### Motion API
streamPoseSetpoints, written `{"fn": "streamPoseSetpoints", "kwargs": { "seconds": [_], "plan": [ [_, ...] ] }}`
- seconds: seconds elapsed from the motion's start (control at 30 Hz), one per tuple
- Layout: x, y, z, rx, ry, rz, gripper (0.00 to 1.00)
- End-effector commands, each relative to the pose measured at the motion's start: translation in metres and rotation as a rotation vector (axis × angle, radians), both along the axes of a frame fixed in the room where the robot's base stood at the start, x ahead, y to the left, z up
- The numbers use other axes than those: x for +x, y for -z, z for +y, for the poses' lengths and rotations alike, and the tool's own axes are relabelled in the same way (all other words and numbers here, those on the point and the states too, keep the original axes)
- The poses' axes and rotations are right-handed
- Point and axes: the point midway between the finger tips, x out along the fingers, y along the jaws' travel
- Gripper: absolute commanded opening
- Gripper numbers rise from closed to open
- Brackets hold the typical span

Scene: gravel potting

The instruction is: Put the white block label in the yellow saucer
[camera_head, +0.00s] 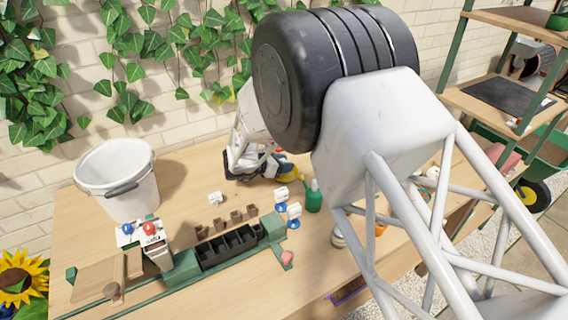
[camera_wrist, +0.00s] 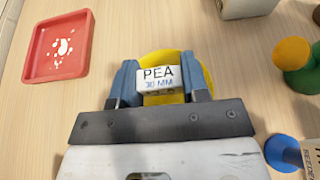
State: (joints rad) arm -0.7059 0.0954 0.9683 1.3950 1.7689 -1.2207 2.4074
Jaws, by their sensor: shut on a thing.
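In the wrist view my gripper (camera_wrist: 160,84) is shut on the white block label (camera_wrist: 156,80), which reads "PEA 30 MM". The block sits between the two blue-grey fingers. The yellow saucer (camera_wrist: 208,72) shows behind the block and fingers, partly covered by them. I cannot tell whether the block touches the saucer or is held above it. In the head view my gripper (camera_head: 243,165) is over the back of the table, and a yellow patch of the saucer (camera_head: 287,173) shows beside it. The held block cannot be made out there.
A red square tray (camera_wrist: 42,72) with white bits lies left of the saucer. A green and orange object (camera_wrist: 294,54) and a blue-based piece (camera_wrist: 283,151) stand at right. In the head view, a white bucket (camera_head: 115,180) and dark planter tray (camera_head: 228,248) stand on the wooden table.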

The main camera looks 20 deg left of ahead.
Motion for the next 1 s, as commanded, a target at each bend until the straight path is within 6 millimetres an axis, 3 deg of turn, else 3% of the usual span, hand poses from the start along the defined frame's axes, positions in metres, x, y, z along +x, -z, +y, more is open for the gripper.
{"fn": "streamPoseSetpoints", "kwargs": {
  "seconds": [0.4,0.43,0.6,1.0],
  "plan": [
    [0.0002,0.0027,0.0001,0.001,0.0,-0.001,0.19],
    [0.0002,0.0028,0.0001,0.001,0.0,-0.001,0.43],
    [0.0002,0.0025,0.0001,0.001,0.0,-0.001,0.67],
    [0.0001,-0.0007,0.0,0.001,0.001,-0.001,0.67]
  ]
}}
